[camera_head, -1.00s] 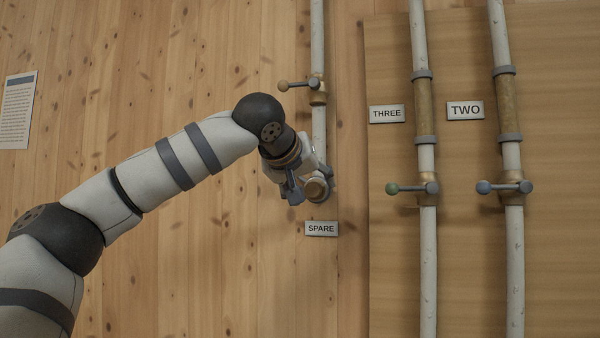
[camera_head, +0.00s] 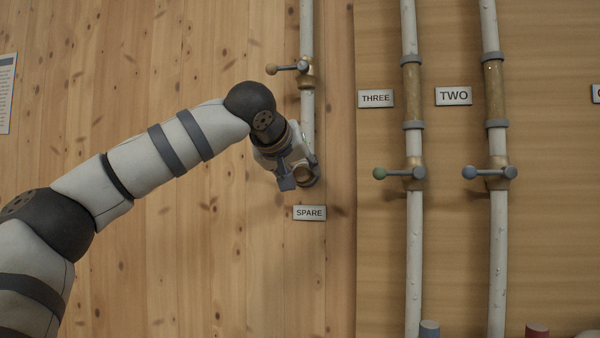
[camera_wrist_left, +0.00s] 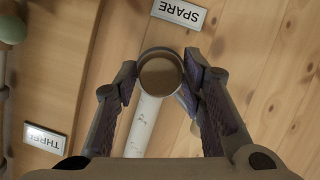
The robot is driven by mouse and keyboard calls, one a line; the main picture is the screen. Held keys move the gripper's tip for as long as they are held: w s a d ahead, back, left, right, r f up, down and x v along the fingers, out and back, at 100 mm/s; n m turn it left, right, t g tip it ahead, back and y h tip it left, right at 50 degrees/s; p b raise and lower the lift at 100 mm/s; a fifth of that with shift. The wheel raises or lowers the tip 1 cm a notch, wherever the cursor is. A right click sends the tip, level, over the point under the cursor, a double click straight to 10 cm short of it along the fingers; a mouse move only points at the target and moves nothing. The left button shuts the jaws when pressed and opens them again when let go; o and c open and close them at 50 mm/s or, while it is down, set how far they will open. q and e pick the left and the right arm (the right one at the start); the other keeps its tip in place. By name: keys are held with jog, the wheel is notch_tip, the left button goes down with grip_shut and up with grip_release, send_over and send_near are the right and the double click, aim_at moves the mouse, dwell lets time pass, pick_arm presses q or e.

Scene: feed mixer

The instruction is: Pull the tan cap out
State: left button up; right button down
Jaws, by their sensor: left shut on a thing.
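The tan cap (camera_head: 304,174) is at the lower end of the white spare pipe (camera_head: 307,108), just above the SPARE label (camera_head: 310,213). In the left wrist view the round tan cap (camera_wrist_left: 160,75) shows face-on inside a darker rim, with the pipe (camera_wrist_left: 144,124) running behind it. My left gripper (camera_head: 297,175) is at the pipe's end, its fingers on either side of the cap. In the left wrist view the left gripper (camera_wrist_left: 160,68) is shut on the cap, which still sits at the pipe end. My right gripper is not in view.
A tan-knobbed valve lever (camera_head: 288,68) is on the spare pipe above my gripper. To the right, pipes with a green-knobbed lever (camera_head: 398,173) and a blue-knobbed lever (camera_head: 488,172) stand before a wooden panel, by labels THREE (camera_head: 376,99) and TWO (camera_head: 453,96).

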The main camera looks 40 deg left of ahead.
pick_arm(q)
jog(key=shift+s, duration=0.15)
jog(key=s+d, duration=0.3)
jog(key=s, duration=0.3)
jog(key=shift+d, duration=0.15)
dwell(0.5)
dwell(0.4)
